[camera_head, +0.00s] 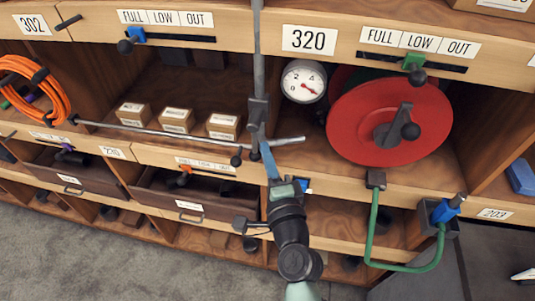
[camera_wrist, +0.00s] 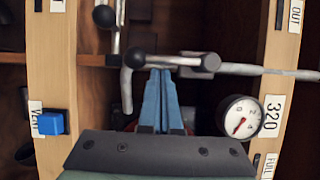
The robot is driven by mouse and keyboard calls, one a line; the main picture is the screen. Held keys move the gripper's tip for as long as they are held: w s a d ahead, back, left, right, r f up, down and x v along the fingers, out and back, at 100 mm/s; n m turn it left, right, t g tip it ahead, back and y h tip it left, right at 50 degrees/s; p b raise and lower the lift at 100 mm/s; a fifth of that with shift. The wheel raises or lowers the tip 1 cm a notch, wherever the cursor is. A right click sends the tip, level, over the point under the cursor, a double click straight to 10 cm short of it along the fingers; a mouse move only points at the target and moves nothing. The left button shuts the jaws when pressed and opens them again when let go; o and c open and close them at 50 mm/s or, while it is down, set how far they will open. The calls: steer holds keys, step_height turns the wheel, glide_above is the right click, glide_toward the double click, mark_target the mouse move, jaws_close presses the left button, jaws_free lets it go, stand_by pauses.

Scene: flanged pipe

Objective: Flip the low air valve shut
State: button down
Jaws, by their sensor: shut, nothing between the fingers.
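A grey vertical pipe (camera_head: 259,50) comes down to a valve body (camera_head: 258,112), where a long thin horizontal rod (camera_head: 165,132) crosses close by. The valve body (camera_wrist: 205,63) and its pipe (camera_wrist: 270,71) run sideways in the wrist view. I cannot tell which part is labelled as the low air valve. My gripper (camera_head: 262,148) has blue fingers, shut and empty.
A pressure gauge (camera_head: 304,81) and a red wheel (camera_head: 390,122) with a crank stand right. Small boxes (camera_head: 176,120) sit on the shelf left. A green bent handle (camera_head: 374,225) is lower right. A blue VENT button (camera_wrist: 50,123) is at left in the wrist view.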

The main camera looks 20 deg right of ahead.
steer(key=shift+w+a+f+m+t+b, duration=0.15)
steer(key=shift+a+f+m+t+b, duration=0.1)
steer(key=shift+m+b, duration=0.3)
steer(key=shift+w+a+f+m+t+b, duration=0.1)
steer(key=shift+w+a+m+t+b, duration=0.2)
steer(key=shift+b, duration=0.45)
steer(key=m+b, duration=0.1)
steer(key=a+m+b, duration=0.1)
steer(key=b, duration=0.1)
steer(key=m+b, duration=0.1)
steer(key=shift+w+a+f+t+h, duration=0.25)
steer(key=shift+w+f+t+h, duration=0.05)
steer(key=shift+w+t+h, duration=0.1)
steer(key=w+a+r+m+h+b, duration=0.3)
steer(key=m+h+b, duration=0.5)
steer(key=m, duration=0.8)
steer(key=shift+w+a+r+b, duration=0.25)
steer(key=shift+a+r+b, duration=0.5)
steer(key=shift+a+b, duration=0.4)
steer(key=shift+r+m+h, duration=0.15)
steer(key=shift+m+h, duration=0.1)
steer(key=shift+h, duration=0.05)
steer(key=shift+d, duration=0.1)
steer(key=b, duration=0.6)
glide_toward(252, 157)
steer(key=w+a, duration=0.1)
steer(key=w+a+r, duration=0.1)
steer(key=a, duration=0.1)
steer(key=w+a+r, duration=0.1)
steer(key=shift+a, duration=0.35)
